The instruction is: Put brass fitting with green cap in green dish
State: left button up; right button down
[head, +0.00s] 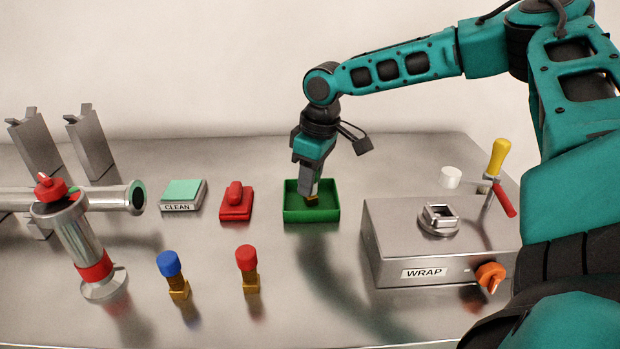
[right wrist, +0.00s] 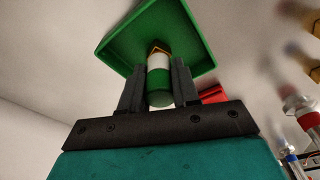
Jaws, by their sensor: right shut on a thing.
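My right gripper (head: 308,188) points down over the green dish (head: 325,214) in the head view. In the right wrist view its two dark fingers (right wrist: 159,90) are shut on the brass fitting with green cap (right wrist: 159,82). The green cap is nearest the gripper, with a white band beyond it and the brass end toward the dish. In the head view the fitting's brass end (head: 312,199) shows below the fingertips, within the dish outline. I cannot tell whether it touches the dish floor. The green dish (right wrist: 118,45) also shows in the right wrist view. My left gripper is not in view.
A brass fitting with blue cap (head: 171,273) and one with red cap (head: 248,268) stand in front. A red block (head: 236,203) and a CLEAN pad (head: 184,194) are left of the dish. The WRAP box (head: 425,240) is to the right. A steel pipe assembly (head: 82,235) stands left.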

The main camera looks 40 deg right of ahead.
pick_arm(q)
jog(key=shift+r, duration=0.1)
pick_arm(e)
jog(key=shift+r, duration=0.1)
jog(key=c, duration=0.8)
grip_release()
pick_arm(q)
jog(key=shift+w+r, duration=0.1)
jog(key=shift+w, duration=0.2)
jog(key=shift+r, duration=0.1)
pick_arm(e)
jog(key=shift+r, duration=0.25)
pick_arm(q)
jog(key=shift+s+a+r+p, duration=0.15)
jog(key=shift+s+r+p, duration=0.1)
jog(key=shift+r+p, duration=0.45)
pick_arm(e)
jog(key=r, duration=0.3)
jog(key=s+r, duration=0.1)
jog(key=r, duration=0.7)
jog(key=shift+s+d+r, duration=0.2)
jog(key=shift+s+d, duration=0.1)
jog(key=shift+d, duration=0.05)
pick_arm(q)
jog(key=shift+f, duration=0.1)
